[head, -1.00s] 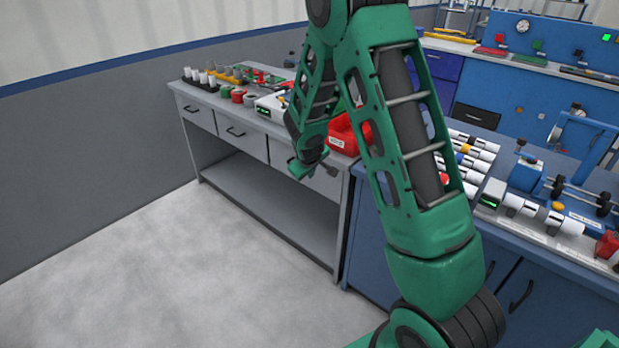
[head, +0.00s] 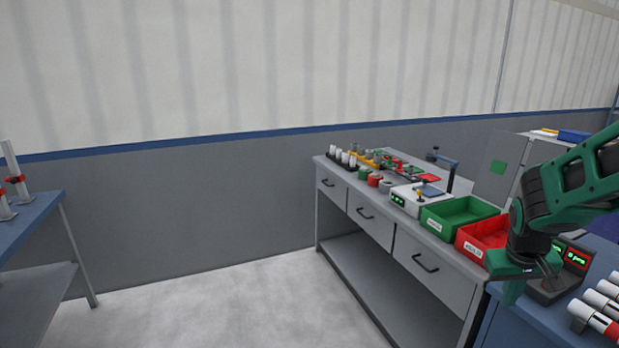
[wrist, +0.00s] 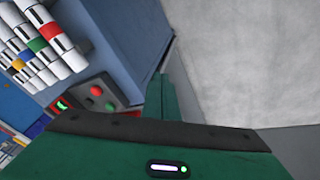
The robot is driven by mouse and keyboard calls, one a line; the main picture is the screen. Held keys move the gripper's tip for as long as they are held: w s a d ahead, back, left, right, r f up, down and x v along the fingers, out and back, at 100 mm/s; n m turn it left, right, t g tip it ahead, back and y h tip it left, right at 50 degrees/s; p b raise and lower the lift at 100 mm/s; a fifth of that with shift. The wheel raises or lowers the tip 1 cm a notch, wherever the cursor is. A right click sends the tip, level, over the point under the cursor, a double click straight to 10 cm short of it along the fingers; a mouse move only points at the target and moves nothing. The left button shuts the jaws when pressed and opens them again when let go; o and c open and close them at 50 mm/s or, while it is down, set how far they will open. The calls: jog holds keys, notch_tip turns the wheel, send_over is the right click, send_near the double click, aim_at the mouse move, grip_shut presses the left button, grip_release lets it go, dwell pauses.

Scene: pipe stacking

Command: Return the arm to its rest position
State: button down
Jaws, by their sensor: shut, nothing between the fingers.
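My gripper (head: 527,275) is at the right side of the head view, at the end of my green arm. It hangs in front of the red bin and beside a control box with lit green and red displays. In the wrist view my green gripper (wrist: 160,95) fills the lower middle, with its fingers together and nothing between them. The floor and the blue cabinet lie beyond it. Most of my arm is outside the head view.
A grey workbench (head: 410,240) carries a green bin (head: 447,222), a red bin (head: 470,247) and small parts. White pipes (head: 603,300) lie on the blue cabinet at lower right. A blue table (head: 30,225) stands at left. The floor (head: 230,310) between is clear.

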jog(key=s+a+r+m+g+y, duration=0.1)
jog(key=s+a+r+m, duration=0.1)
jog(key=s, duration=1)
jog(key=s+a+r+m+g+y, duration=0.1)
jog(key=s+a+r+m+y, duration=0.1)
jog(key=s, duration=1)
jog(key=shift+a+r+g, duration=0.2)
jog(key=shift+r+g, duration=0.2)
jog(key=shift+r, duration=0.15)
